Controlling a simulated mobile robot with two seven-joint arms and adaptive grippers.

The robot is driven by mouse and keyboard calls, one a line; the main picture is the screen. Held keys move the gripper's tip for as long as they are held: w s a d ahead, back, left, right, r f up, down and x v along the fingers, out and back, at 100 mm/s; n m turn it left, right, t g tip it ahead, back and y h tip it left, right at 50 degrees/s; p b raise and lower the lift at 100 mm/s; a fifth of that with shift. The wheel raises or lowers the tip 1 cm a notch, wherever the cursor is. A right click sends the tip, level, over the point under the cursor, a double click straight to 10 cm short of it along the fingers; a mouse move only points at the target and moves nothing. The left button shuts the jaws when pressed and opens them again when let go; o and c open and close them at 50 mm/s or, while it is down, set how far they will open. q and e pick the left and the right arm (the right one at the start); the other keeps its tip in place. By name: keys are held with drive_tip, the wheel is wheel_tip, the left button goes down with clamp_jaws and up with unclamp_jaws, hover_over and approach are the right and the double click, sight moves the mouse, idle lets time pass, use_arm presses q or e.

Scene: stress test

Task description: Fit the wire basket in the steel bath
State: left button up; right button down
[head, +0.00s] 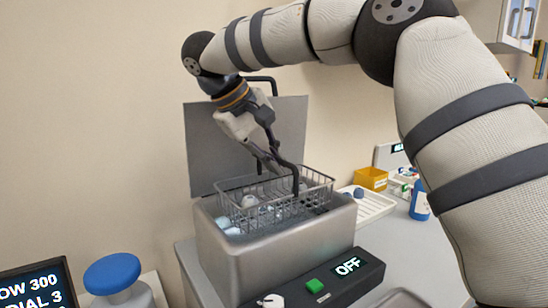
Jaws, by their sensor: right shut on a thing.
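The steel bath (270,262) stands on the counter with its grey lid (205,150) raised behind it. The wire basket (318,187) is at the bath's open top, its lower part inside the opening and its upper rim above the bath's edge. It looks slightly tilted. Pale rounded items (249,201) show in and around the basket. My right gripper (272,163) reaches down from above, shut on the basket's black handle (296,182). The fingers partly hide the grip. Whether the basket touches the bath floor is hidden. My left gripper is not in view.
A control box (335,288) with an OFF display, green button and dial sits in front of the bath. A blue-topped item (112,272) and a screen (38,288) are left.

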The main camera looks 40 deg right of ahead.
drive_tip(key=shift+f, duration=3.4)
idle(3.8)
drive_tip(key=c, duration=2)
unclamp_jaws()
drive_tip(key=shift+r, duration=0.15)
